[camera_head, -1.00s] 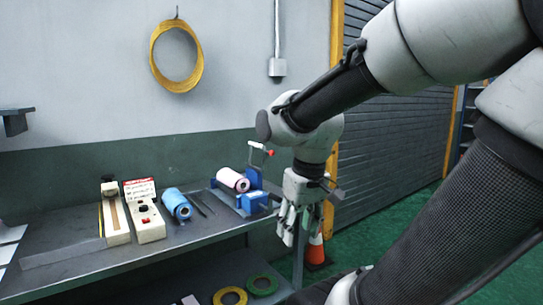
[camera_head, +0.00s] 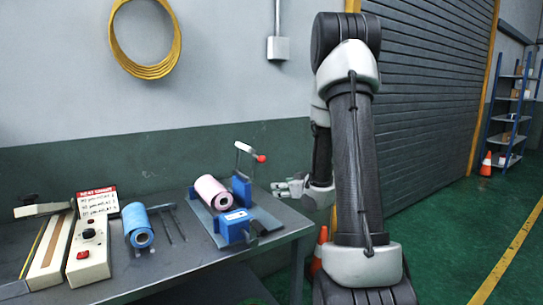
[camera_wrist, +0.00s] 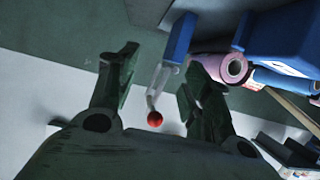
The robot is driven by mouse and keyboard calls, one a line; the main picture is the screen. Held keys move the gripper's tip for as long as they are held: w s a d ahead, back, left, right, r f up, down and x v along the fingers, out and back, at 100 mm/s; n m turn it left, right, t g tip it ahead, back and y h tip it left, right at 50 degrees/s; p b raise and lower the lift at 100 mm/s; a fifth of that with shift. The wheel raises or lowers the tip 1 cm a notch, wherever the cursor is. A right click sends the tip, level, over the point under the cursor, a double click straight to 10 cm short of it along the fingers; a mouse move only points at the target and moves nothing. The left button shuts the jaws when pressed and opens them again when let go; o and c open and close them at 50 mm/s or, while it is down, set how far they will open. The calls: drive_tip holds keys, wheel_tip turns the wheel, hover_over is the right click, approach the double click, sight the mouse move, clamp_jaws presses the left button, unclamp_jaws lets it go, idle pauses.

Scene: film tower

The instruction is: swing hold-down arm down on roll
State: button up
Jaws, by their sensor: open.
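The hold-down arm (camera_head: 238,157) is a thin pale bar with a red knob (camera_head: 261,159). It stands raised from the blue stand (camera_head: 241,189), apart from the pink roll (camera_head: 209,188), which lies in the stand. My gripper (camera_head: 277,187) is open and empty, to the right of the stand and slightly below the knob in the head view. In the wrist view my gripper's fingers (camera_wrist: 160,60) are spread, and the hold-down arm (camera_wrist: 160,78) with its red knob (camera_wrist: 155,119) shows between them. The pink roll (camera_wrist: 234,68) shows beyond the right finger, partly hidden.
The stand sits near the right end of a grey bench (camera_head: 185,262). To its left are a blue roll (camera_head: 137,226), thin dark tools (camera_head: 172,225) and a cream box with a red sign (camera_head: 88,250). An orange cone (camera_head: 319,250) stands beside the bench.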

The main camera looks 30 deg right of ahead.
sight(262, 160)
wheel_tip(262, 160, up, 8)
drive_tip(key=w+a+n+t+y, duration=0.1)
drive_tip(key=w+a+t+y, duration=0.1)
drive_tip(key=t, duration=0.2)
drive_tip(key=w, duration=0.2)
drive_tip(key=w+a, duration=0.1)
drive_tip(key=w, duration=0.4)
drive_tip(key=shift+w+a+r, duration=0.2)
drive_tip(key=shift+w+a, duration=0.1)
drive_tip(key=shift+a, duration=0.05)
clamp_jaws()
